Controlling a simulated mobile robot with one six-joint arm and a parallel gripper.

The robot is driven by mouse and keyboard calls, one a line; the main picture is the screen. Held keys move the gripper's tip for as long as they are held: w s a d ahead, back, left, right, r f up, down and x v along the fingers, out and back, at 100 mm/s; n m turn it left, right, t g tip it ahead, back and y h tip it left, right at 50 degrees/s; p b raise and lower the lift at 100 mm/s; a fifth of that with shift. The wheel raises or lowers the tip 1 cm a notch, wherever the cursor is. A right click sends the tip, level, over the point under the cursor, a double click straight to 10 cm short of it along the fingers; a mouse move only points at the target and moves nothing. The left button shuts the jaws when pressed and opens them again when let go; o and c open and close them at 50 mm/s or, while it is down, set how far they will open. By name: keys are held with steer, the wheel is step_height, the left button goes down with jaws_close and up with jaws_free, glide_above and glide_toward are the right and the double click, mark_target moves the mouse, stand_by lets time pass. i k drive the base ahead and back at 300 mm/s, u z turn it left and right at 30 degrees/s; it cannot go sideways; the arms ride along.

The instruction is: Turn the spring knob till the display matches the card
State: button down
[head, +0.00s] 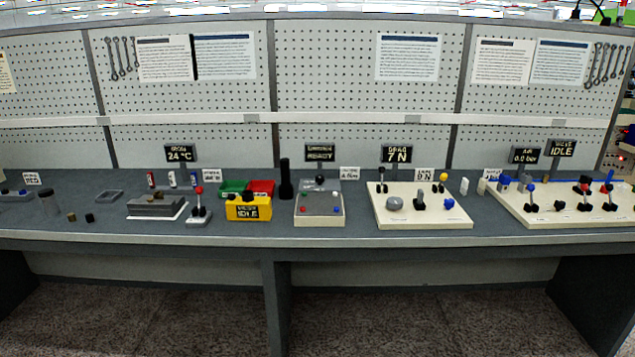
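A black display (397,154) reads 7 N under a small heading that looks like "DRAG". It stands behind a cream board (380,217) right of the bench's middle. A small white card (424,174) behind the board ends in N; its digit is too small to read surely. The board bears a round grey knob (395,204), a blue knob (449,204), a black lever (420,201), a yellow-topped lever (442,182) and a black upright lever (382,184). I cannot tell which is the spring knob. My gripper is not in view.
Left of the board stand a grey button box (320,208), a black cylinder (285,178) and a yellow box (248,207). The bench's front strip is mostly clear.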

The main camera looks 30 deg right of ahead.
mark_target(450, 204)
steer(key=z, duration=4.05)
steer(key=i, duration=0.1)
steer(key=u, duration=2.7)
